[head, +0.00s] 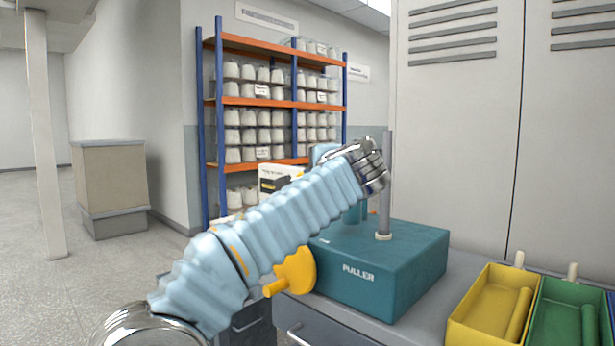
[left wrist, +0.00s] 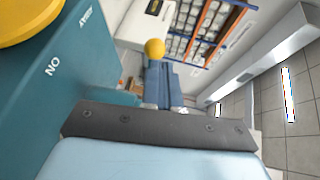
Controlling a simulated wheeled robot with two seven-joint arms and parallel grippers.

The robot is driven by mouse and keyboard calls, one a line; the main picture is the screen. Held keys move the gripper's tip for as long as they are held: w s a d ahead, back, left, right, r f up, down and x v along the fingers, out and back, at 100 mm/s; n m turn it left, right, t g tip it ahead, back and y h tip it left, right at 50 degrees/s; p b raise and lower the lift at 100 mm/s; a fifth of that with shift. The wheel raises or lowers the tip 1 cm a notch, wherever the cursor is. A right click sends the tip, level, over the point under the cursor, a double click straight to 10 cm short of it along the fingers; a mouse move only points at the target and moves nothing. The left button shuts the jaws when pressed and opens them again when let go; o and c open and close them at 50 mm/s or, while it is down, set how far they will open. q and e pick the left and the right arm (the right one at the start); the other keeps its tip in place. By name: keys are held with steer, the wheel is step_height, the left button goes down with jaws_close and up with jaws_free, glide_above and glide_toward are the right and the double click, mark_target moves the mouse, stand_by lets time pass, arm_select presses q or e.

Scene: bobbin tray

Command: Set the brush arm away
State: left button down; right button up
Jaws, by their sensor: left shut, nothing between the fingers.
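The teal puller (head: 375,275) stands on the grey bench, with a yellow crank (head: 295,272) on its left side and an upright grey post (head: 386,190) on top. I cannot clearly pick out the brush arm. In the left wrist view, a yellow ball knob (left wrist: 155,47) shows just beyond the tips of my left gripper (left wrist: 161,68). The blue fingers are together and empty; I cannot tell whether they touch the knob. In the head view my pale-blue sleeved left arm crosses in front of the puller and hides part of it. My right gripper is out of view.
A yellow bin (head: 490,305) and a green bin (head: 567,315) sit right of the puller. Behind stand a shelf rack of white bobbins (head: 247,97) and tall grey lockers (head: 465,130). A white box (head: 278,178) shows behind my arm. The floor at left is open.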

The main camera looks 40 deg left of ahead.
arm_select(q)
steer(key=v, duration=0.7)
steer(key=shift+s+d+f+b, duration=0.15)
steer(key=shift+s+d+b, duration=0.1)
steer(key=shift+s+b, duration=0.1)
